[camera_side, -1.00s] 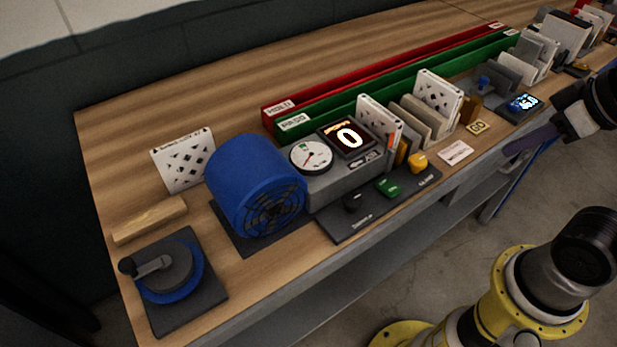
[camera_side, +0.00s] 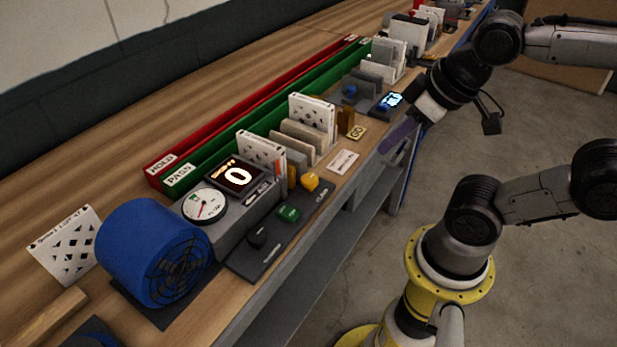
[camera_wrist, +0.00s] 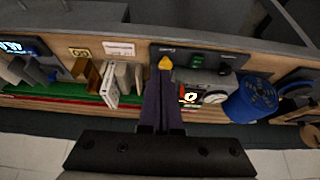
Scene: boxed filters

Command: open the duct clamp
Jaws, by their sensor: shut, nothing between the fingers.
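A dark control strip (camera_side: 270,247) lies along the front of the bench, with a black knob (camera_side: 257,238), a green knob (camera_side: 289,213) and a yellow knob (camera_side: 310,181). Small lettering near the yellow knob looks like "CLAMP", though it is hard to read. The yellow knob also shows in the wrist view (camera_wrist: 165,63). A blue duct cylinder (camera_side: 150,250) with a dark grille stands left of the strip. My gripper (camera_side: 385,151) has purple fingers, shut and empty, at the bench's front edge, right of the yellow knob and apart from it. The wrist view shows the fingers (camera_wrist: 162,82) pointing towards the knob.
A grey meter box with a dial (camera_side: 205,204) and a display reading 0 (camera_side: 237,174) stands behind the strip. Upright filters (camera_side: 312,115) stand to its right. Red HOLD (camera_side: 250,115) and green PASS (camera_side: 255,127) channels run behind. A white card (camera_side: 342,162) lies right of the strip.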

